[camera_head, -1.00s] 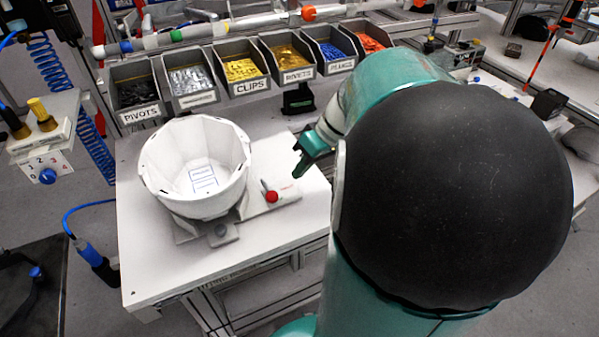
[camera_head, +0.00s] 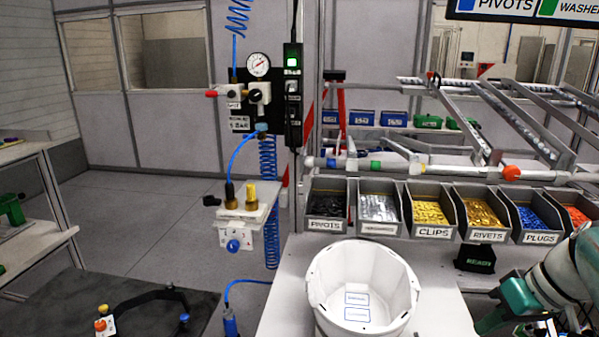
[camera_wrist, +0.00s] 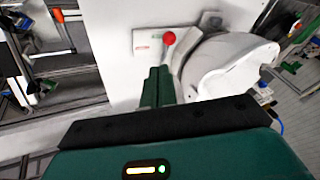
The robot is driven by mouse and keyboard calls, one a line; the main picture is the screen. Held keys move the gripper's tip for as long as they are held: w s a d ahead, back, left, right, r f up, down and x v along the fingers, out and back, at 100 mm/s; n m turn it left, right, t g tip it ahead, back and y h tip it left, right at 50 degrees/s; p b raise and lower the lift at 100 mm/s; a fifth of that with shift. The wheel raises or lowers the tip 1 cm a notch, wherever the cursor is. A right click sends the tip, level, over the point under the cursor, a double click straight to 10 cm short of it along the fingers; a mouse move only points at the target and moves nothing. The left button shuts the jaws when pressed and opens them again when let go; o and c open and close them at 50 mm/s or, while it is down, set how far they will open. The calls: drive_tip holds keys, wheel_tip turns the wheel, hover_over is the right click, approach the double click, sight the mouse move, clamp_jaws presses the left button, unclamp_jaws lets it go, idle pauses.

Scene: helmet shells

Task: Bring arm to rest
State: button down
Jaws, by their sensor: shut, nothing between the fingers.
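My gripper (camera_head: 497,312) is at the lower right of the head view, to the right of the white helmet shell (camera_head: 330,290) and partly cut off by the frame's edge. In the wrist view its two green fingers (camera_wrist: 158,86) are together with nothing between them. The shell stands open side up on the white table (camera_head: 285,290), with blue-printed labels inside. The shell also shows at the right of the wrist view (camera_wrist: 222,62), apart from the fingers. A red knob (camera_wrist: 169,38) on a pale plate appears just beyond the fingertips in the image.
A row of labelled parts bins (camera_head: 432,212) lines the table's back. A black READY block (camera_head: 476,259) stands before them. A post with a gauge (camera_head: 258,65), hoses and a small valve box (camera_head: 236,235) rises at the left.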

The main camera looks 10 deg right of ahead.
drive_tip(key=s+a+f+t+h, duration=0.1)
drive_tip(key=a+h, duration=0.1)
drive_tip(key=a, duration=0.8)
drive_tip(key=s+a+f+t+h, duration=0.1)
drive_tip(key=a+h, duration=0.1)
drive_tip(key=a, duration=0.9)
drive_tip(key=shift+f, duration=0.35)
drive_tip(key=shift+s+a, duration=0.1)
